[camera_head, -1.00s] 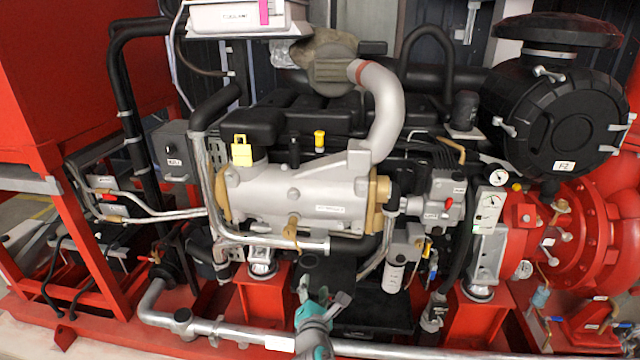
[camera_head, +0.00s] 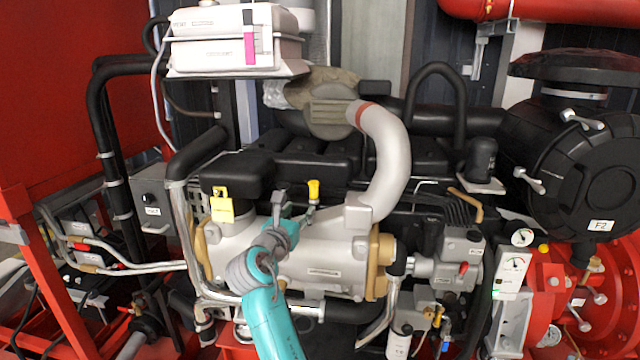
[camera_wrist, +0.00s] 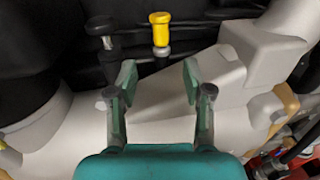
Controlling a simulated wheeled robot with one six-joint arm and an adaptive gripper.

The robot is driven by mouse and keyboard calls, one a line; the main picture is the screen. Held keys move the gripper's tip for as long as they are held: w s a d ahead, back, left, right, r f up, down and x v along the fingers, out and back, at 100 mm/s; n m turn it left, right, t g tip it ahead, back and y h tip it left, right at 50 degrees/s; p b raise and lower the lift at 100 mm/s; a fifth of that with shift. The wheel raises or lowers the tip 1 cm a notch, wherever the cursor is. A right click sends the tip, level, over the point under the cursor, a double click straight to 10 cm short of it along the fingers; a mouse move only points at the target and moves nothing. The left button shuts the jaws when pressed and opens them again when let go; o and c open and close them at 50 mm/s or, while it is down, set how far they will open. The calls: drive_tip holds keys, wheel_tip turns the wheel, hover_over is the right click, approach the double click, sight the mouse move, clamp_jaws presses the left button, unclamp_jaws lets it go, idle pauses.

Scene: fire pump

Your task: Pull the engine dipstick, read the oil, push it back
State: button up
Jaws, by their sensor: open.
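A yellow-topped handle, which looks like the engine dipstick (camera_head: 313,190), stands upright at the back of the grey engine casing. In the wrist view the yellow handle (camera_wrist: 160,28) is just beyond the fingertips, roughly centred between them. Its lower end meets a dark fitting. My gripper (camera_head: 294,212) is above the casing, just in front of and a little left of the handle. In the wrist view its two fingers (camera_wrist: 158,76) are spread with nothing between them. The oil marks on the stick cannot be seen.
A black-topped knob (camera_wrist: 102,26) stands close left of the yellow handle. A yellow-tagged cap (camera_head: 221,205) is further left. The thick grey pipe (camera_head: 386,160) curves up on the right. A white coolant tank (camera_head: 222,40) is at upper left.

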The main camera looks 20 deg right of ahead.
sight(312, 192)
drive_tip(key=shift+w+d+r, duration=0.35)
drive_tip(key=shift+w, duration=0.3)
drive_tip(key=x, duration=1)
drive_tip(key=shift+w+d, duration=0.15)
clamp_jaws()
